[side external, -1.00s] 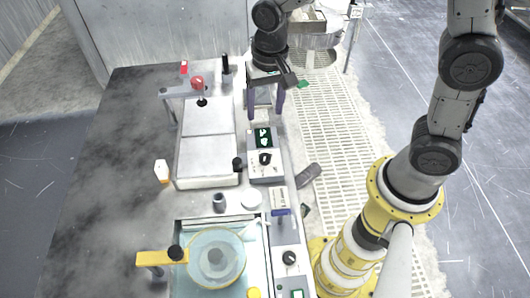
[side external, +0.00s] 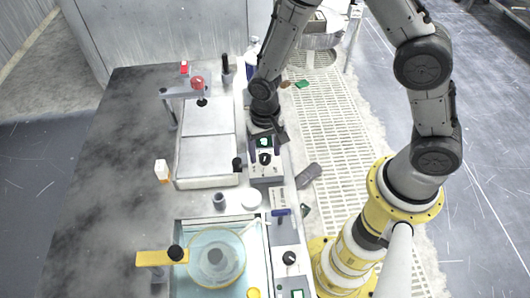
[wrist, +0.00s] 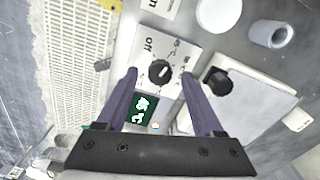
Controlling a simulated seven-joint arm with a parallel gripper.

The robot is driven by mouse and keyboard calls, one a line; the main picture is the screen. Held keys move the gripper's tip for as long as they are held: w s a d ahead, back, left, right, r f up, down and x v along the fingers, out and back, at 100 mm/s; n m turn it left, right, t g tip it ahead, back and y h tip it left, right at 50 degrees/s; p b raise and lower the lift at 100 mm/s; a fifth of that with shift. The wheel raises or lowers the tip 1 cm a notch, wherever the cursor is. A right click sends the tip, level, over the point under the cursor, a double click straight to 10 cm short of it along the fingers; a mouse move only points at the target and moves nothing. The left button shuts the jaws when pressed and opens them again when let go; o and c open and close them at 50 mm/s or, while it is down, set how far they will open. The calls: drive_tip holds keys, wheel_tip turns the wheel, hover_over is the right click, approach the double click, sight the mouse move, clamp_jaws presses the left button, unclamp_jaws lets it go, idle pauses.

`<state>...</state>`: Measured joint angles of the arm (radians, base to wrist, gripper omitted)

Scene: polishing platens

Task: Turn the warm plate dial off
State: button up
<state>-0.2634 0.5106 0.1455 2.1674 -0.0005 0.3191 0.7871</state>
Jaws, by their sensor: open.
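The warm plate dial (wrist: 160,72) is a black round knob on a pale panel, with "off" printed beside it and a green-lit display (wrist: 142,108) reading what looks like 45 °C. In the side view the dial (side external: 265,158) shows between my fingertips. My gripper (wrist: 159,75) is open, with one dark purple finger on either side of the dial. In the side view my gripper (side external: 265,155) points down over the panel, partly covering the display.
The pale two-part plate (side external: 206,157) lies left of the panel, with a black knob (side external: 237,164) at its near corner. A grey cup (side external: 219,201) and white disc (side external: 251,199) stand nearer the camera. Another dial (side external: 289,258) sits on the front unit beside the round platen (side external: 232,263).

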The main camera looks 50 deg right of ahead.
drive_tip(key=shift+f, duration=0.55)
clamp_jaws()
